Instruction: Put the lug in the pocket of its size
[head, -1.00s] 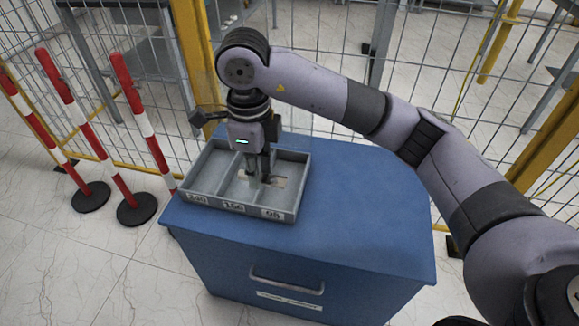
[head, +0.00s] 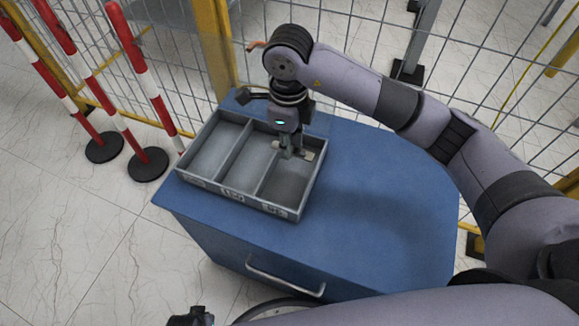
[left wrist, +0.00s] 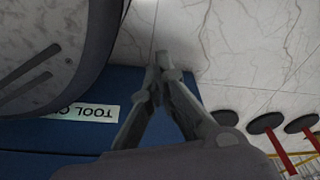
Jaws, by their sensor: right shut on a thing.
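The grey tray (head: 297,211) on the blue cabinet has three long compartments side by side, with size labels on its front wall. My right gripper (head: 291,154) points down at the far end of the right compartment. It is shut on the lug (head: 308,156), a small pale flat piece whose ends show on both sides of the fingers. Whether the lug touches the compartment floor I cannot tell. The left and middle compartments look empty. My left gripper (left wrist: 160,62) has its fingertips together and nothing visible between them, in front of the cabinet.
The blue cabinet top (head: 385,195) is clear to the right of the tray. A drawer handle (head: 285,276) is on its front. Red-and-white posts (head: 146,70) stand at the left. A wire fence with a yellow post (head: 213,45) runs behind.

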